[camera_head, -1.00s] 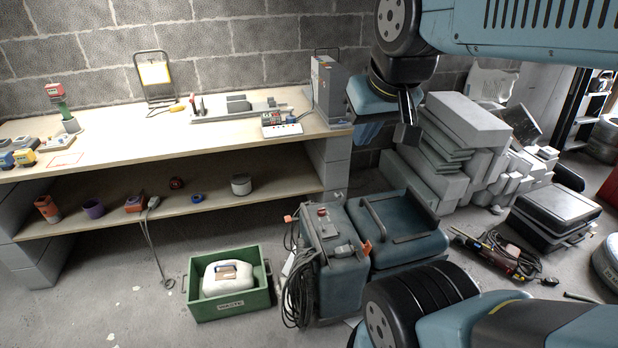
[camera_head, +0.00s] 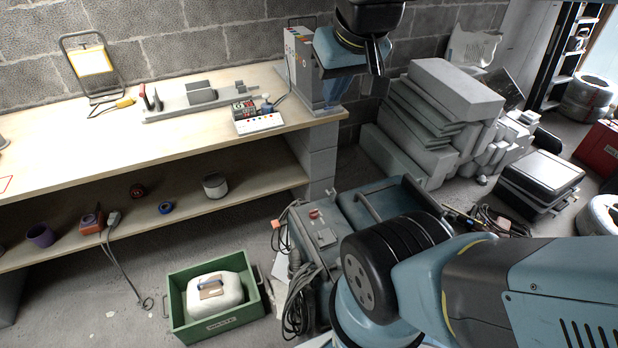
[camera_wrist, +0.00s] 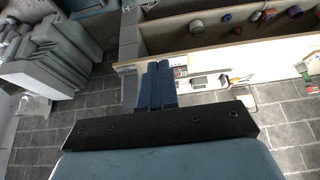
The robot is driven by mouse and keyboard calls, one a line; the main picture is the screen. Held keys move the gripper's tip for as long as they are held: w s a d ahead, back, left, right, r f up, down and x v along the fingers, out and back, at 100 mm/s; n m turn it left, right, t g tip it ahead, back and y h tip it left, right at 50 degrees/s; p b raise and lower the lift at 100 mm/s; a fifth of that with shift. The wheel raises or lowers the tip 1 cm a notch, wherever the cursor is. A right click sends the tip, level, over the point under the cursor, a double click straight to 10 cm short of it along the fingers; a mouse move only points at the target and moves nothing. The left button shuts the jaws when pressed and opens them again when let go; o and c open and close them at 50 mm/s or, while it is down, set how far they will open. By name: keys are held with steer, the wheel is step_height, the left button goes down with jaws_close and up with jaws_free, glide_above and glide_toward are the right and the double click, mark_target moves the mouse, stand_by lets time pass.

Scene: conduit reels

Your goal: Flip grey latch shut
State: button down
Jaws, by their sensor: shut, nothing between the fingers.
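My gripper (camera_head: 333,88) points down beside the tall grey box (camera_head: 298,62) at the right end of the workbench (camera_head: 75,145). In the wrist view its blue fingers (camera_wrist: 157,72) are together with nothing between them. A latch cannot be told for sure. The grey box shows labels on its narrow face; its right side is partly hidden by my arm. A long grey fixture (camera_head: 175,107) with raised grey blocks (camera_head: 200,92) and a red-and-black upright handle (camera_head: 150,97) lies on the bench. My gripper is apart from that fixture.
A button panel (camera_head: 258,122) sits at the bench's front edge. A green bin (camera_head: 217,325), a teal machine with cables (camera_head: 318,235) and piled grey slabs (camera_head: 440,110) crowd the floor. A work lamp (camera_head: 92,62) stands at the back. Bench top at left is mostly clear.

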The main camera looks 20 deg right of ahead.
steer(key=w+a+f+m+g, duration=0.2)
steer(key=w+f+g, duration=0.4)
steer(key=w+f, duration=1.35)
steer(key=w+d+f+h, duration=0.1)
steer(key=w+f+h, duration=0.2)
steer(key=f, duration=0.8)
steer(key=w+d+f+n+h, duration=0.1)
steer(key=w+f+h, duration=0.3)
steer(key=f, duration=0.7)
steer(key=w+d+f+h, duration=0.1)
steer(key=w+f+h, duration=0.3)
steer(key=f, duration=0.7)
steer(key=shift+w+d+n, duration=0.25)
steer(key=shift+n, duration=0.15)
steer(key=shift+w+d+f+h, duration=0.15)
steer(key=shift+w+f+h, duration=0.1)
steer(key=shift+f+h, duration=0.25)
steer(key=x, duration=1.4)
steer(key=shift+w, duration=0.2)
